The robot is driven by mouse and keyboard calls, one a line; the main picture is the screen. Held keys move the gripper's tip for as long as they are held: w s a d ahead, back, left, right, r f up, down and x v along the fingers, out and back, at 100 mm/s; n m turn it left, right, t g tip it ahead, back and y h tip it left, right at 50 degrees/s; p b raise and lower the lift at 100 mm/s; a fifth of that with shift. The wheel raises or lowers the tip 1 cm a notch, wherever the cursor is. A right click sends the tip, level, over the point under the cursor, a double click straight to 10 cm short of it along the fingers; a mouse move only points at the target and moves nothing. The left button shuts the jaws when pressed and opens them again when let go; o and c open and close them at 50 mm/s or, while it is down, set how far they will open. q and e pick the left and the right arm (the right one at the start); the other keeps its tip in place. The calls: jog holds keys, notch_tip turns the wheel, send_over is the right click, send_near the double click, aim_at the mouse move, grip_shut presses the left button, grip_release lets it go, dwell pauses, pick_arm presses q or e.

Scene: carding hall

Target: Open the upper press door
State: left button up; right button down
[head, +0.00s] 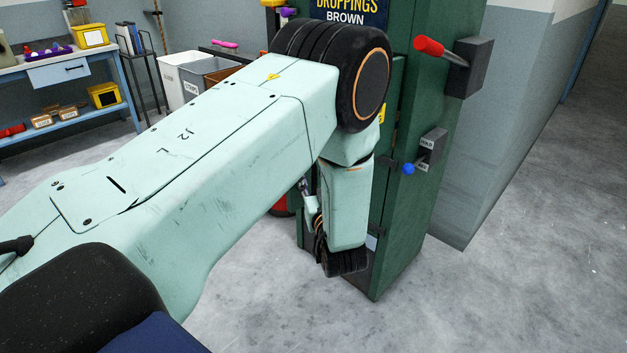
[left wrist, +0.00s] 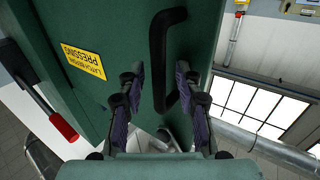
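The green press (head: 402,225) stands right of centre in the head view, largely covered by my left arm. In the left wrist view its green door face (left wrist: 112,25) fills the upper left, with a black bar handle (left wrist: 157,62) and a yellow label (left wrist: 83,62) about latching before pressing. My left gripper (left wrist: 158,92) has its fingers apart, one on either side of the lower part of the handle; I cannot tell whether they touch it. In the head view its fingers are hidden. I cannot tell whether the door is ajar. My right gripper is not in view.
A red-handled lever (head: 430,46) and a blue-knobbed lever (head: 408,169) stick out from the press's right side. A blue workbench (head: 75,75) and white and grey bins (head: 180,75) stand at the back left. The floor at right is clear.

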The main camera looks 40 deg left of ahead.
pick_arm(q)
jog(key=shift+d, duration=0.1)
jog(key=v, duration=0.7)
jog(key=shift+s, duration=0.15)
jog(key=shift+d, duration=0.1)
dwell(0.4)
